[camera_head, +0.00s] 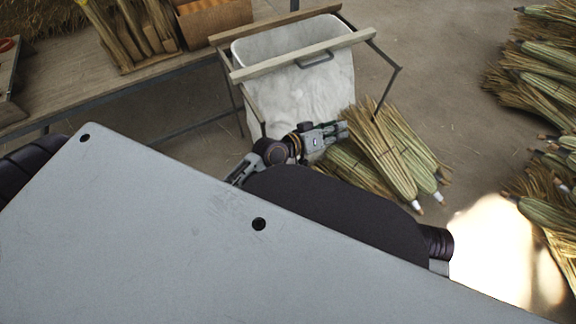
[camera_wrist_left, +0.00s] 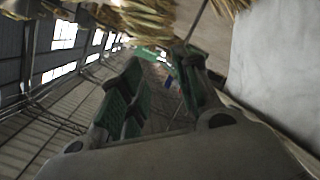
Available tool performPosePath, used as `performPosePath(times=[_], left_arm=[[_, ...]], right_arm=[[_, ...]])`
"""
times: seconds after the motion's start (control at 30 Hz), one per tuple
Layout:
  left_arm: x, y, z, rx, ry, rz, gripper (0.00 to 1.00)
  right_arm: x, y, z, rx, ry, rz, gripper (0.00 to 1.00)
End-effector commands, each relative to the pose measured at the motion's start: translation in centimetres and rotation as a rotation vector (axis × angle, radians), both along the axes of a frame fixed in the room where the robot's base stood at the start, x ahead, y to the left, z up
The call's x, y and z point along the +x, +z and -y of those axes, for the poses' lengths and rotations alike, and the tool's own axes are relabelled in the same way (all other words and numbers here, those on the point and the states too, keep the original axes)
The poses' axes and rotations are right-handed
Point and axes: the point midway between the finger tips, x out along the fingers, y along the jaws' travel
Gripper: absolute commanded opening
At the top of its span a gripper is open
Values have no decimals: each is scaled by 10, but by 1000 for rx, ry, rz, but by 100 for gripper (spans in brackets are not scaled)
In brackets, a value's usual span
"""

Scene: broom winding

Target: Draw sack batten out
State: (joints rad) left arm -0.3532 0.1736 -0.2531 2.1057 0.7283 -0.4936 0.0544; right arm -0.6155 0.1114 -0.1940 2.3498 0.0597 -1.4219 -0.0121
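A white sack (camera_head: 295,92) hangs open in a metal stand. A pale wooden batten (camera_head: 262,69) lies across its near rim, with a dark metal handle (camera_head: 315,60) at its middle. A second, browner batten (camera_head: 275,24) runs along the far rim. My left gripper (camera_head: 343,130) is low at the sack's lower right, below the near batten and close to the brooms. In the left wrist view its green-padded fingers (camera_wrist_left: 163,62) stand apart with nothing seen between them, and pale sack cloth (camera_wrist_left: 285,70) fills the right edge. My right gripper is not in view.
Bundled brooms (camera_head: 385,150) lie beside my left gripper, partly behind it. More brooms (camera_head: 545,75) are piled at the right. A wooden bench (camera_head: 120,88) with a box (camera_head: 213,18) and sticks stands at the left.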

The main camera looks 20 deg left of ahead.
Motion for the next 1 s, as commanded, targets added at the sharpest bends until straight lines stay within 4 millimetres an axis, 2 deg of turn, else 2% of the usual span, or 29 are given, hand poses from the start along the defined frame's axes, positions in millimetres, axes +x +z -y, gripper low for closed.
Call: performPosePath(times=[0.47, 1.0], left_arm=[[-28, -28, -11, 201, -68, -100, 32], [-62, -66, -42, 438, -113, -252, 32]], right_arm=[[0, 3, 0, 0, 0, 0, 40], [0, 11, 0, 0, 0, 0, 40]])
